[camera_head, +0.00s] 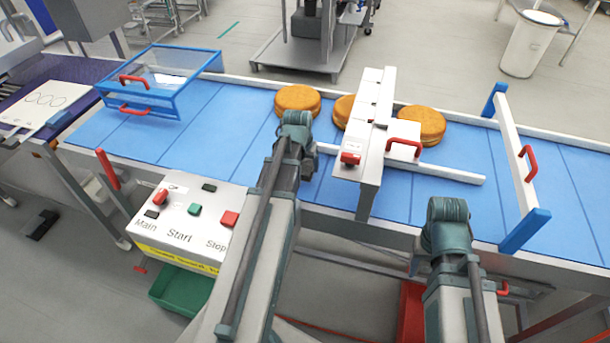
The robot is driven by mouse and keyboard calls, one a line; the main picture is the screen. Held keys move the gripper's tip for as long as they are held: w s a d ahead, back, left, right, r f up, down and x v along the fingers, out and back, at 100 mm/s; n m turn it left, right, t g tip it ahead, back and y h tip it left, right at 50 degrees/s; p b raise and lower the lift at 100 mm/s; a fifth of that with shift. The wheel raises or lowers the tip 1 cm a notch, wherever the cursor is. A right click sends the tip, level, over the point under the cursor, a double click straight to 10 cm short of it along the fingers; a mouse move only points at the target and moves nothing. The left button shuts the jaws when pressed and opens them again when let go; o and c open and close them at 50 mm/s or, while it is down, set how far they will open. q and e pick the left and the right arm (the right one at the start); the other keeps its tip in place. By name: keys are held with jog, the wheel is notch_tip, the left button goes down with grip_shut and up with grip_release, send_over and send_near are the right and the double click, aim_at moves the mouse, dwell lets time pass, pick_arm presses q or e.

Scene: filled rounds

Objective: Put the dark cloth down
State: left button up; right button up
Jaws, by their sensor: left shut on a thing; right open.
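I see no dark cloth that I can make out. My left arm reaches up from the bottom middle and ends in a dark teal joint over the near part of the blue conveyor belt (225,125). My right arm rises at the lower right and ends in a similar joint at the belt's near edge. No fingers of either gripper show, so anything held is hidden. Filled rounds lie on the belt: one at the left (298,99), one partly behind the white gate (343,107), and one at the right (423,121).
A control box (184,223) with buttons stands at the belt's near side. A blue-framed clear guard (160,83) covers the belt's left part. A white and blue frame (516,150) spans the right end. A green bin (180,290) is below; a small dark object (38,225) lies on the floor.

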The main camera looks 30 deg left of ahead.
aim_at(305, 172)
pick_arm(q)
jog(key=shift+f+b, duration=1.7)
jog(key=shift+f, duration=0.1)
jog(key=shift+f, duration=0.2)
jog(key=o, duration=1.2)
jog(key=shift+o, duration=0.2)
jog(key=shift+r, duration=0.15)
jog(key=p+v, duration=1.1)
jog(key=v, duration=0.1)
jog(key=shift+r+p, duration=0.15)
jog(key=shift+p, duration=0.15)
